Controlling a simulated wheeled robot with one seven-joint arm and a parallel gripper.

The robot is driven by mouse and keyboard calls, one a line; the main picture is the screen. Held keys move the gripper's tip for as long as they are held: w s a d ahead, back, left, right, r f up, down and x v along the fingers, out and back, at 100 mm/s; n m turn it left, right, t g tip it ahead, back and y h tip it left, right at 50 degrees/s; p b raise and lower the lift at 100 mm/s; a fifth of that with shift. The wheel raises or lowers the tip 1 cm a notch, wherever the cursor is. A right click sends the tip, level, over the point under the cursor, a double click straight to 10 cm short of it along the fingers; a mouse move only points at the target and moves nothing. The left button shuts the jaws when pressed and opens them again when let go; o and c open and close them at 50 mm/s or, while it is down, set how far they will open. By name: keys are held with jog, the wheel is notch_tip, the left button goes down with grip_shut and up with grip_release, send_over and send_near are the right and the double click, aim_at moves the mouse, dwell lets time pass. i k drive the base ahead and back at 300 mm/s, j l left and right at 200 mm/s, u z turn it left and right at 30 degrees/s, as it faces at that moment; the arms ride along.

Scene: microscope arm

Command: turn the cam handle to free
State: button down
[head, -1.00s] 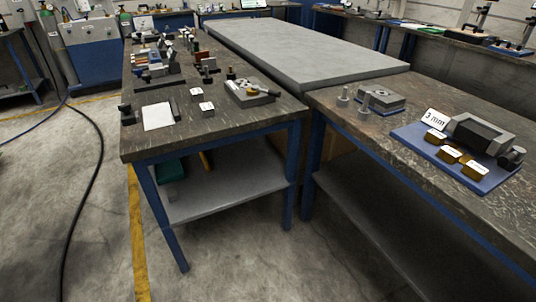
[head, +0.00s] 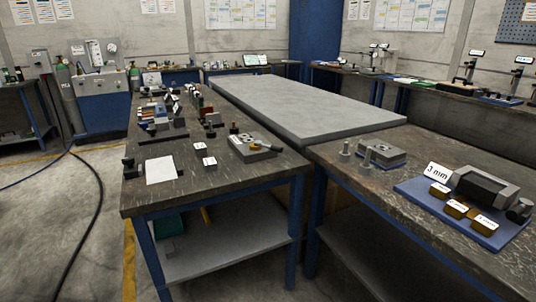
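My gripper is not in view. No cam handle can be told for certain at this distance. A grey block fixture (head: 250,150) with a round feature and a small orange-and-dark lever-like part (head: 262,145) sits near the right edge of the left bench. On the back right bench stand several small dark stands with pale tops (head: 469,70), perhaps microscope arms; their details are too small to read.
The left bench (head: 220,190) holds a white sheet (head: 160,170), small labelled blocks (head: 204,154) and tools. The right bench (head: 370,200) bears a blue tray (head: 440,210) with a vise-like block (head: 485,188). Floor (head: 60,240) at left is open, with a dark cable (head: 98,200).

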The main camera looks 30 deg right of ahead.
aim_at(257, 145)
jog(key=i+u, duration=0.2)
jog(key=i, duration=1.25)
